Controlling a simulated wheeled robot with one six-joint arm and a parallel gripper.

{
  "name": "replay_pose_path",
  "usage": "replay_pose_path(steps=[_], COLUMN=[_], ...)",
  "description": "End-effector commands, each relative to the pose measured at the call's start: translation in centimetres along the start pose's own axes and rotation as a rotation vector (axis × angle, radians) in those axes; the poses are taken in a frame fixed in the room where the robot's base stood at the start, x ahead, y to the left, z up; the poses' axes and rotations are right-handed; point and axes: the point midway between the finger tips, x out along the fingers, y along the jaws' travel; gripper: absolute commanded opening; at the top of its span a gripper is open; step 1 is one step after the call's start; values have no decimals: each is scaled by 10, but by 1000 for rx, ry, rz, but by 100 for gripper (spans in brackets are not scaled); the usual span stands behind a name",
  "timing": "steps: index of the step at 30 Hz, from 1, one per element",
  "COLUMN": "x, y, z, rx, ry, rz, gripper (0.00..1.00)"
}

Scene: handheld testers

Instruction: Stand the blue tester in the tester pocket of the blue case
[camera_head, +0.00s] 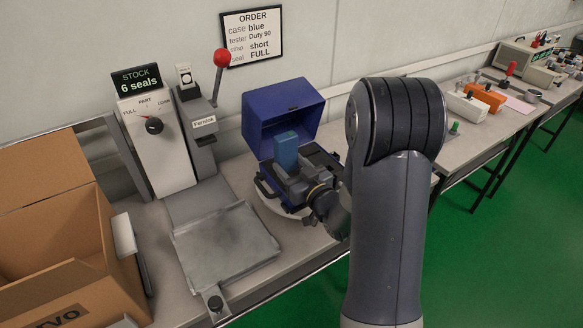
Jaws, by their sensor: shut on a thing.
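The blue case (259,127) stands open on the bench, its lid raised at the back. Its dark tray is mostly hidden behind my gripper and arm. The blue tester (287,148) is upright over the case, in front of the open lid. My gripper (289,172) is shut on the tester's lower part. The tester's lower end and the tester pocket are hidden, so I cannot tell whether the tester is inside the pocket or above it.
A press with a red-knobbed lever (221,58) and a dial unit (156,140) stand left of the case. A grey metal tray (228,245) and a cardboard box (50,215) are at the front left. An order sign (252,37) hangs behind. More benches extend right.

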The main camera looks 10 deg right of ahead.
Motion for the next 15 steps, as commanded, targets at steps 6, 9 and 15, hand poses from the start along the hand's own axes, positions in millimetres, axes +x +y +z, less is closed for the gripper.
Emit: replay_pose_path(steps=[6,9,15], x=[-2,-2,-3], y=[-1,-1,-2], z=[13,16,18], rx=[0,0,-1], ry=[-18,-22,-26], rz=[0,0,-2], gripper=[21,21,62])
